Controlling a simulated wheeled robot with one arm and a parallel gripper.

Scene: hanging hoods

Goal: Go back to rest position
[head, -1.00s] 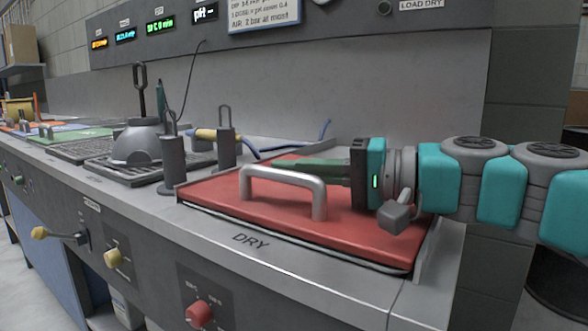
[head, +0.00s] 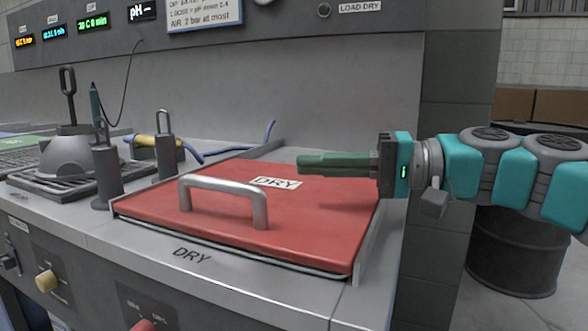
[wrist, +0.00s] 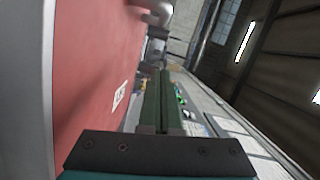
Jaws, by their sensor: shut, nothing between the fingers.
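My gripper (head: 300,162) has green fingers, held together with nothing between them. In the head view it hangs above the right rear part of the red lid marked DRY (head: 330,215), pointing left. It is apart from the lid's grey handle (head: 225,185), which stands nearer the front edge. The lid lies flat and shut over its bay. In the wrist view the shut fingers (wrist: 163,80) point away from the camera, with the red lid (wrist: 95,60) on the left side. My teal and grey arm comes in from the right.
Two grey upright holders (head: 106,175) and a grey dome (head: 68,160) stand left of the lid. A yellow-handled tool with a blue hose (head: 200,157) lies behind. A dark barrel (head: 515,255) stands on the floor at right. Knobs stick out from the front panel.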

